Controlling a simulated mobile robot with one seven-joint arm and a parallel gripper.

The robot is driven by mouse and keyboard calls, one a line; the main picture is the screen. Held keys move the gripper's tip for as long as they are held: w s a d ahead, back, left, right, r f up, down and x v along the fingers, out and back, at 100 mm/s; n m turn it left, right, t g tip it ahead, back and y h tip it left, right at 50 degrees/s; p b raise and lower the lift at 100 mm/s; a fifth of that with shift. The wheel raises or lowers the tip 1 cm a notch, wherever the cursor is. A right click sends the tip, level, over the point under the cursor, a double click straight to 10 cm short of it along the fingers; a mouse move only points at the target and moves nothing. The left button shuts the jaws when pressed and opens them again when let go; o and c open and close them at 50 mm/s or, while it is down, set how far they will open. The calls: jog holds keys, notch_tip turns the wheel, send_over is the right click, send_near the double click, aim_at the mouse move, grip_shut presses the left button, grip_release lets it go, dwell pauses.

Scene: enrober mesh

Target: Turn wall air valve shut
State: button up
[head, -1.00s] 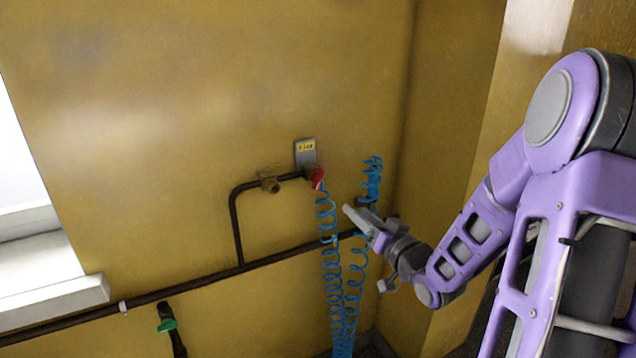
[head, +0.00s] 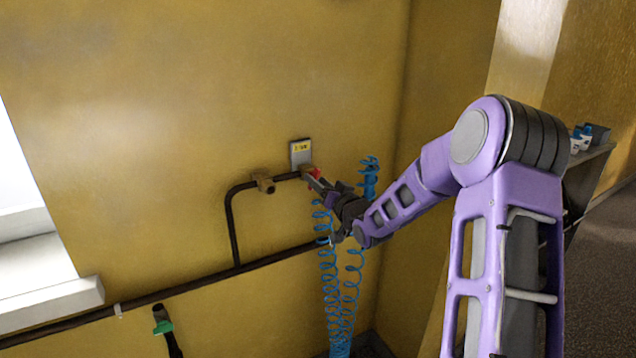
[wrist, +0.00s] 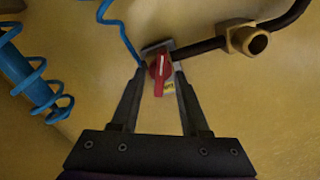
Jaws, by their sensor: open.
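The wall air valve has a red handle (head: 314,174) at the right end of a dark pipe, just below a grey plate with a yellow label (head: 300,152). In the wrist view the red handle (wrist: 160,73) points down the picture, between the fingertips. My gripper (head: 312,184) reaches the valve from the right and partly covers it in the head view. In the wrist view my gripper (wrist: 160,70) is open, with one finger on each side of the handle. I cannot tell whether either finger touches it.
Blue coiled hoses (head: 335,285) hang below the valve; another blue coil (wrist: 30,75) shows at the wrist view's left. A brass fitting (head: 264,184) sits on the pipe left of the valve. A green-handled valve (head: 163,327) is lower left. A shelf (head: 590,155) stands at right.

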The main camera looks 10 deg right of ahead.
jog(key=shift+w+a, duration=0.1)
jog(key=shift+w, duration=0.15)
